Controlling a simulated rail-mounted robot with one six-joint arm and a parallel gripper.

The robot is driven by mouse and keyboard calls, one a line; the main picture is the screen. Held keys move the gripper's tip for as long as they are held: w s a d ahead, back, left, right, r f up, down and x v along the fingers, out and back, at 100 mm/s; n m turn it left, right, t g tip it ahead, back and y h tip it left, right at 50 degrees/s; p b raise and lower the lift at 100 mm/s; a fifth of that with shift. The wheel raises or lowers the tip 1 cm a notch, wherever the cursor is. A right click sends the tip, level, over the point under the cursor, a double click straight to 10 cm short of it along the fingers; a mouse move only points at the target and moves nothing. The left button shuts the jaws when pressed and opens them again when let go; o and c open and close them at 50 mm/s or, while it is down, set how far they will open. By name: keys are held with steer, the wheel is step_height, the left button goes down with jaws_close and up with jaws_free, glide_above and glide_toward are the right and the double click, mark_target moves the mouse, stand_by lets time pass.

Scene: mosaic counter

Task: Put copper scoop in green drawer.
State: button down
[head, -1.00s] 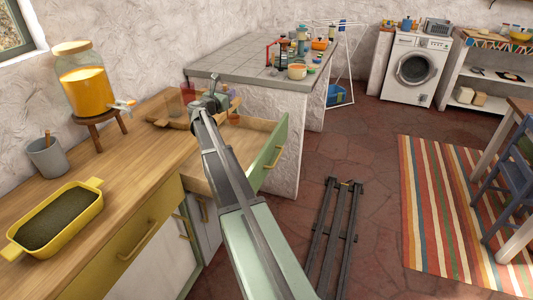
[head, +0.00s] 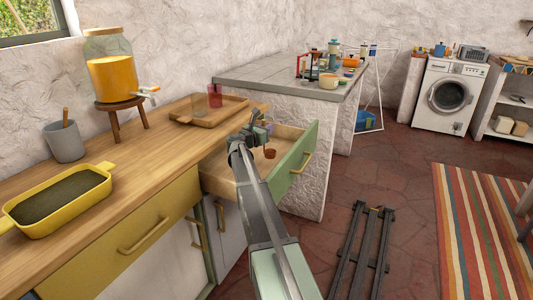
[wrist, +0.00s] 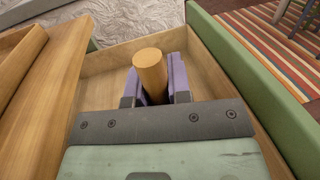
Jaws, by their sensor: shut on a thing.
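The green drawer (head: 305,158) is pulled open, its green front facing right and its wooden inside showing. My gripper (head: 262,128) is over the open drawer. In the wrist view its two purple-grey fingers are shut on a round wooden handle (wrist: 150,72), with the drawer's interior around and beneath it. In the head view the small copper bowl of the copper scoop (head: 270,153) hangs just below the gripper, within the drawer's outline. Whether the scoop touches the drawer floor I cannot tell. The wrist view hides the bowl.
A juice dispenser (head: 110,75), a grey pot (head: 64,142) and a yellow dish (head: 60,196) stand further left. A yellow drawer (head: 150,235) is shut.

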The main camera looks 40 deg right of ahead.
step_height(320, 180, down, 5)
steer(key=b, duration=0.4)
steer(key=shift+r, duration=0.5)
steer(key=shift+f, duration=0.2)
steer(key=c, duration=1.1)
jaws_free()
steer(key=shift+o, duration=0.2)
steer(key=shift+r, duration=0.1)
steer(key=shift+r, duration=0.25)
steer(key=v, duration=1.2)
steer(key=shift+f, duration=0.15)
steer(key=shift+s, duration=0.1)
